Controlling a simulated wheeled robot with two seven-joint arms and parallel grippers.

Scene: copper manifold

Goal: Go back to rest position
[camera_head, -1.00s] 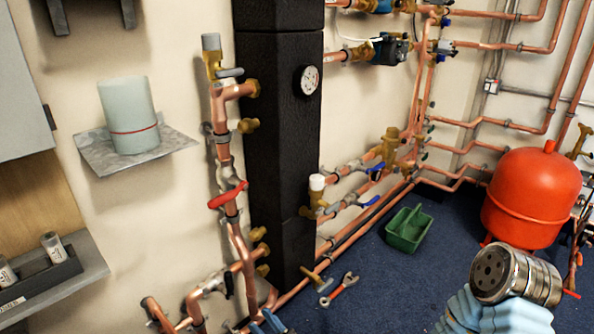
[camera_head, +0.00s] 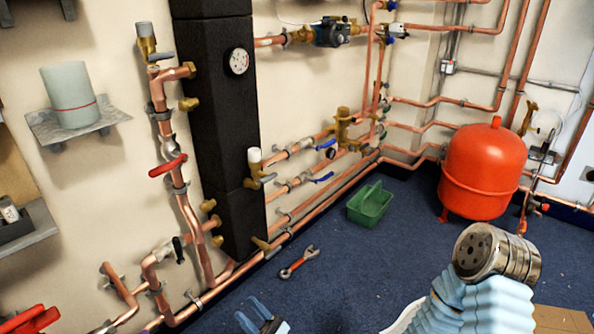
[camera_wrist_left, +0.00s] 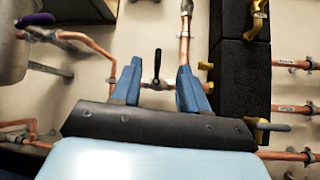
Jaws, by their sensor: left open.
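My left gripper (camera_head: 258,318) shows at the bottom edge of the head view, with only its blue fingertips in sight. In the left wrist view its two blue fingers (camera_wrist_left: 160,75) stand apart with nothing held between them. Behind that gap are the wall, a copper pipe and a black valve lever (camera_wrist_left: 157,66). My other arm, with a pale blue sleeve and a round metal end, shows at the lower right of the head view. No right gripper fingers are visible.
Copper pipes (camera_head: 187,215) and a black column (camera_head: 222,130) line the wall close to my left gripper. A red-handled wrench (camera_head: 298,262), a green tray (camera_head: 370,205) and a red tank (camera_head: 483,170) are on the blue floor. A shelf (camera_head: 110,116) holds a pale cylinder. Open floor (camera_head: 350,270) lies between.

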